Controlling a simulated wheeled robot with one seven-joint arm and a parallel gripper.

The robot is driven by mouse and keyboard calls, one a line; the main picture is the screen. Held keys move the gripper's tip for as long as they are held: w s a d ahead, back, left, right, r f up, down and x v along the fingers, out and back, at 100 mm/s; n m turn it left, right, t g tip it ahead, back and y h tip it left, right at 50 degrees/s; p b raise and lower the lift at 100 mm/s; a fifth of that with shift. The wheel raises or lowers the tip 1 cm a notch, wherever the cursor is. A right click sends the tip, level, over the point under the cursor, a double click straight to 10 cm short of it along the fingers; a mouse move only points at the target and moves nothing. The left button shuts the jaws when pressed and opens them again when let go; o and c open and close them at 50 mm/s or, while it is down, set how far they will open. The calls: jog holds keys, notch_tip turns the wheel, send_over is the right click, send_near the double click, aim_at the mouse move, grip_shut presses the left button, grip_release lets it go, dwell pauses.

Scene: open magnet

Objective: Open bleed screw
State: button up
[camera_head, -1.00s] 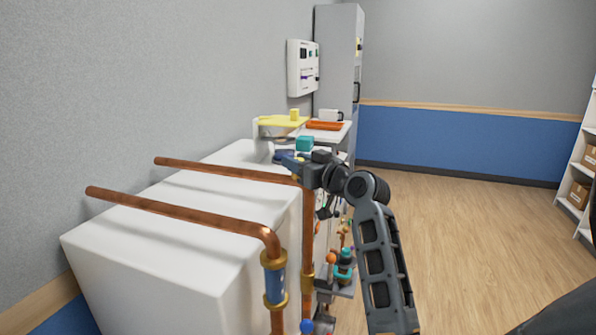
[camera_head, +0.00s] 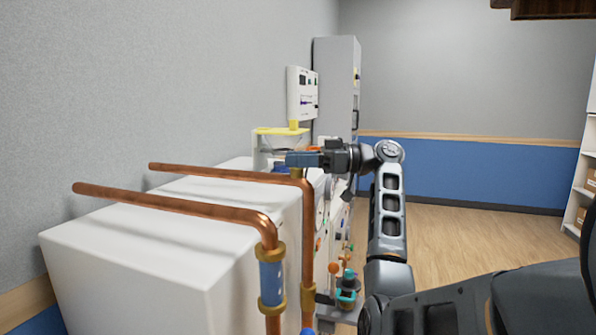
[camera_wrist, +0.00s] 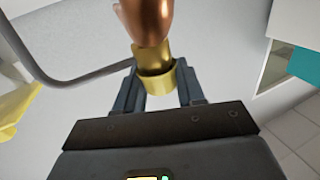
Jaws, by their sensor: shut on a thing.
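My gripper (camera_head: 303,159) is beside the elbow of the far copper pipe (camera_head: 225,172) in the head view. In the wrist view, my gripper (camera_wrist: 158,82) has its two dark fingers on either side of a brass fitting (camera_wrist: 154,56). They are shut on its collar. The fitting joins a copper piece (camera_wrist: 147,18) at the top of the view. I cannot tell whether this fitting is the bleed screw.
A white block (camera_head: 120,262) lies under the pipes. The near copper pipe (camera_head: 170,207) bends down into a brass-and-blue fitting (camera_head: 272,282). A yellow-topped bench item (camera_head: 290,131) and a grey cabinet (camera_head: 337,85) stand behind. Open floor (camera_head: 450,215) lies right.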

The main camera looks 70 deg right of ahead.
jog(key=shift+f+n+g+y+b, duration=0.15)
jog(key=shift+n+g+y+b, duration=0.6)
jog(key=shift+n+y, duration=0.55)
jog(key=shift+g+y, duration=0.25)
jog(key=shift+y, duration=0.15)
jog(key=o, duration=0.9)
jog(key=shift+o, duration=0.2)
jog(key=v, duration=0.7)
jog(key=shift+s+d+b, duration=0.2)
jog(key=shift+s+b, duration=0.1)
jog(key=shift+b, duration=0.1)
